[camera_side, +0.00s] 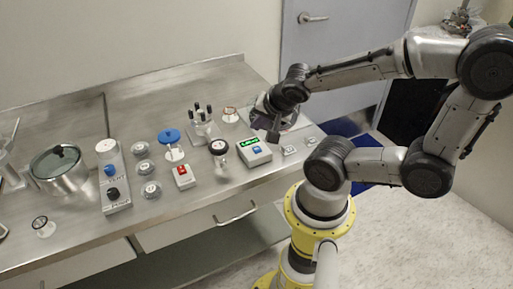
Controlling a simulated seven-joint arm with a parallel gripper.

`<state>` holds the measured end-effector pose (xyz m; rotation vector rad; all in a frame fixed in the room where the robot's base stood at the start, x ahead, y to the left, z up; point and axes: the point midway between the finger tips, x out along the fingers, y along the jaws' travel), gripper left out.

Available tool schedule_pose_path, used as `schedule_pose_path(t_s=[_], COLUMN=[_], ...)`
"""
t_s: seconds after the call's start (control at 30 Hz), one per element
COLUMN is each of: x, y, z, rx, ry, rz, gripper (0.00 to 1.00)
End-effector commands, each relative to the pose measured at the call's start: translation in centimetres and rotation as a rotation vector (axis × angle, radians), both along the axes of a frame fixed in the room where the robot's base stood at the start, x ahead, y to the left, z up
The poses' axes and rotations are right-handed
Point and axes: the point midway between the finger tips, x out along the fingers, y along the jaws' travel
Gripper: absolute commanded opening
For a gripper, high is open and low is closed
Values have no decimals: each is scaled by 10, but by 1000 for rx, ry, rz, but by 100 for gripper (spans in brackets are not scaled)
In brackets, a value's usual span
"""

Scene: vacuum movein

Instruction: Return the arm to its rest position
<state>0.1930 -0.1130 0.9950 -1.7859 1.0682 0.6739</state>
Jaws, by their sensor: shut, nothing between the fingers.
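My gripper (272,133) hangs from my raised arm over the right end of the steel bench (150,84). It is small and dark here, pointing down, with its fingers shut and nothing held. It is above and a little right of the device with the green display (254,152). My arm reaches in from the right and hides part of the bench's right end.
On the bench stand a lidded metal pot (60,171), a panel with knobs (112,178), a blue-topped valve (170,142), a red-switch box (184,177), a gauge (218,148) and a tube rack (203,124). A door (330,50) is behind.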

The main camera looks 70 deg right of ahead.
Motion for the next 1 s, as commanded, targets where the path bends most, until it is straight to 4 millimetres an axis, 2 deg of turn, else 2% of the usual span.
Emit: schedule_pose_path(t_s=[0.2,0.7,0.87,1.0], x=[0,3,16,16], y=[0,5,24,50], z=[10,10,41,70], rx=[2,2,7,-35], ry=[0,4,-39,6], rz=[1,26,107,314], gripper=[0,0,0,0])
